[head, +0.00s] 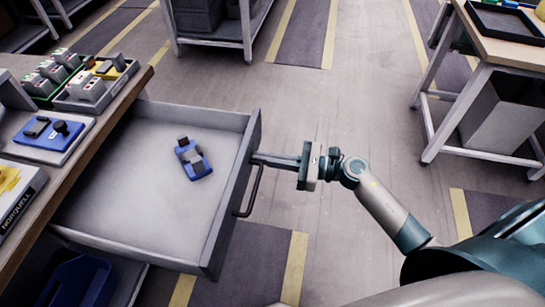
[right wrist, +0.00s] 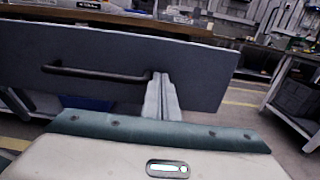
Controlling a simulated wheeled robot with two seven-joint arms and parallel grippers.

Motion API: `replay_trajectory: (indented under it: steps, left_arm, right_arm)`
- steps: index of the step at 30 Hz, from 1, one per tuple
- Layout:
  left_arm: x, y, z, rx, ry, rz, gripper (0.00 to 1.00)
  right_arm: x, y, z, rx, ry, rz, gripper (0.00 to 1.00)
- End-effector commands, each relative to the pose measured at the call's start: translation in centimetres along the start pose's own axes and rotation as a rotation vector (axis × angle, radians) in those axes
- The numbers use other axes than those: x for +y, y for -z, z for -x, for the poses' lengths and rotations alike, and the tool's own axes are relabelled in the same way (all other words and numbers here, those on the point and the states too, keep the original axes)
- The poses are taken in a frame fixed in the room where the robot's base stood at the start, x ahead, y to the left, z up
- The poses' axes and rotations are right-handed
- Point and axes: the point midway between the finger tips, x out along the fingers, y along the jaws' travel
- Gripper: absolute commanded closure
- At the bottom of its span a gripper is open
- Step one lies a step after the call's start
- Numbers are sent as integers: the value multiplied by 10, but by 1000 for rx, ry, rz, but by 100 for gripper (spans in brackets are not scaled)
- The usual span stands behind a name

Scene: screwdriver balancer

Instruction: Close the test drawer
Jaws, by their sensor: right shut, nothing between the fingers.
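The test drawer (head: 150,214) is grey and stands pulled far out from under the workbench at the left of the head view. A blue device with grey parts (head: 193,158) lies inside it. My right gripper (head: 256,157) is shut and empty, with its fingertips at the outer side of the drawer front, near the far end of the dark bar handle (head: 247,197). In the right wrist view the shut fingers (right wrist: 160,80) reach the drawer front (right wrist: 205,75) just right of the handle (right wrist: 95,73). Whether they touch it I cannot tell. My left gripper is not in view.
The workbench top (head: 140,80) holds a tray of grey devices (head: 92,92), a blue device on a plate (head: 50,131) and a box (head: 14,190). A blue bin (head: 78,280) sits below the drawer. Another table (head: 500,50) stands at the right. The floor between is clear.

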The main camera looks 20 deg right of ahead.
Motion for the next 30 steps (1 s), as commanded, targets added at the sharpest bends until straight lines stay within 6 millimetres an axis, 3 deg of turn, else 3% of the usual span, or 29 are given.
replay_trajectory:
  steps: [17,23,30]
  left_arm:
    - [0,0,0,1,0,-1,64]
    - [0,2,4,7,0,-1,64]
    - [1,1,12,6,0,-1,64]
  right_arm:
    - [0,0,-10,-2,-2,0,100]
    - [0,-1,-36,-3,-2,1,100]
    - [0,-1,-92,-4,-4,1,100]
